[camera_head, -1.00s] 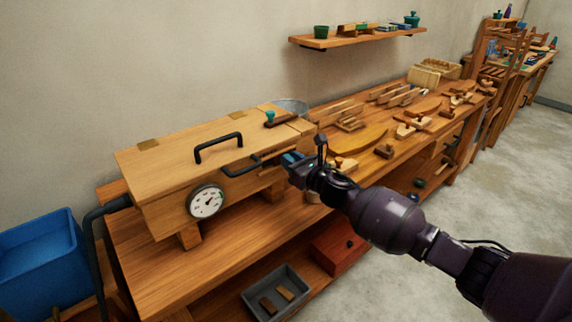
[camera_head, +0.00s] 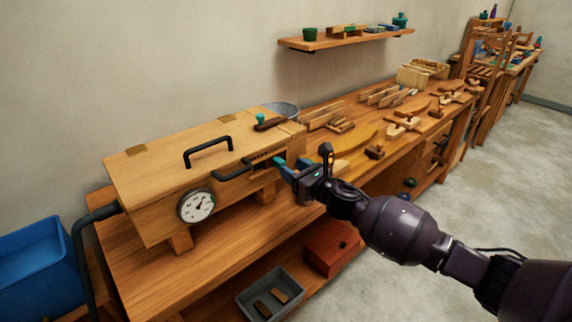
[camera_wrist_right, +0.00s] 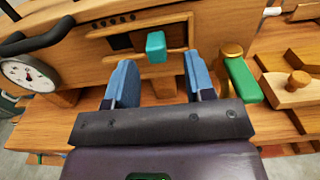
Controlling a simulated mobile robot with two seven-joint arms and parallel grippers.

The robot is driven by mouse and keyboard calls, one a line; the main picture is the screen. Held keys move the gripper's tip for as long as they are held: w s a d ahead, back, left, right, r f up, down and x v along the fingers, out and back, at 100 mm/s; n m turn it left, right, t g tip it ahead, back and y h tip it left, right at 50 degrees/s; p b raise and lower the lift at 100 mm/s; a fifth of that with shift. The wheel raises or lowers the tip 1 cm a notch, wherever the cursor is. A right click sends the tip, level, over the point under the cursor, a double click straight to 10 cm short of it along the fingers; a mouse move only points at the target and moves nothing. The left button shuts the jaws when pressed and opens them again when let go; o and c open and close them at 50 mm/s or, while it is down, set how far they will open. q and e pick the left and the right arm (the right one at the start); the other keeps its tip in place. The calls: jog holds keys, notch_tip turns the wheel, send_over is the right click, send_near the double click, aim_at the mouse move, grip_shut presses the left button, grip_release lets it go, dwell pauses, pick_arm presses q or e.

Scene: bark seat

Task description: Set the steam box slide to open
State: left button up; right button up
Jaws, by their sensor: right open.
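The wooden steam box (camera_head: 160,185) stands on the bench with a round gauge and black handles. In the right wrist view, its front (camera_wrist_right: 180,28) has a framed dark slot (camera_wrist_right: 120,42) under a row of small holes. The slide's teal knob (camera_wrist_right: 155,46) sticks out at the slot's right part; a bit of teal (camera_head: 279,161) shows in the head view. My right gripper (camera_head: 288,171) is open in front of the knob. Its blue fingers (camera_wrist_right: 158,78) stand either side of the knob's line, apart from it, with nothing between them. My left gripper is not in view.
A green-ended tool (camera_wrist_right: 241,82) lies right of my fingers in the wrist view. Wooden parts (camera_head: 405,126) crowd the bench to the right. A blue bin (camera_head: 38,262) stands at left, and a grey tray (camera_head: 268,295) lies on the lower shelf.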

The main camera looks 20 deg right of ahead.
jog(key=v, duration=0.6)
jog(key=shift+s, duration=0.15)
dwell(0.3)
jog(key=s+f+n+g+h, duration=0.2)
jog(key=s+f+n+h, duration=0.1)
jog(key=s+f+n, duration=0.8)
jog(key=s+a+f+n+g+h, duration=0.1)
jog(key=s+f+n+g+h, duration=0.2)
jog(key=s+f+n, duration=0.8)
jog(key=s+n, duration=0.7)
jog(key=n, duration=0.4)
jog(key=shift+f, duration=0.35)
